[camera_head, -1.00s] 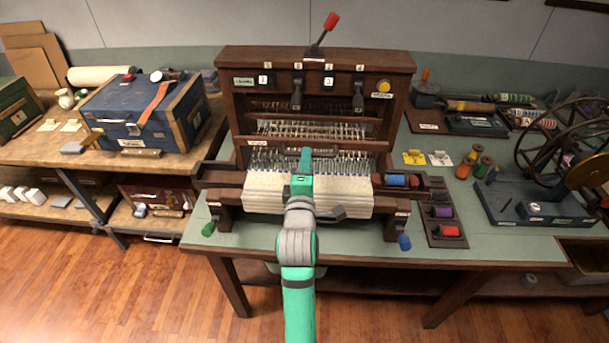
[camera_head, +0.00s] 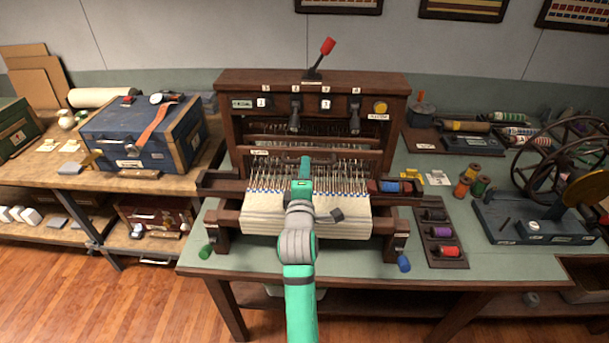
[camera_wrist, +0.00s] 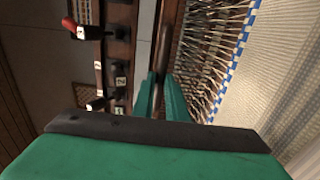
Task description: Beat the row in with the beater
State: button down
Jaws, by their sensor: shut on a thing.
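The loom (camera_head: 225,120) stands in the middle of the table. Its beater (camera_head: 350,155) is a dark wooden bar across the warp threads. My gripper (camera_head: 304,165) is shut on the beater's dark handle; in the wrist view the green fingers (camera_wrist: 160,90) close around the handle bar (camera_wrist: 163,50). In the head view my wrist partly hides the grip. The cream cloth (camera_head: 265,218) lies over the loom's front, with a blue-and-white row along its far edge (camera_wrist: 236,57). A stretch of bare warp (camera_head: 345,178) shows between beater and cloth.
A shuttle with a blue bobbin (camera_head: 389,187) rests at the loom's right. A bobbin rack (camera_head: 428,230) and a spinning wheel (camera_head: 527,160) stand farther right. A blue chest (camera_head: 120,140) is on the left bench.

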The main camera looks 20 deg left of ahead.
jog(key=x, duration=0.4)
jog(key=shift+w+a, duration=0.15)
jog(key=shift+w, duration=0.2)
jog(key=c, duration=1.4)
grip_release()
jog(key=shift+o, duration=0.2)
jog(key=v, duration=0.8)
jog(key=shift+s, duration=0.1)
dwell(0.4)
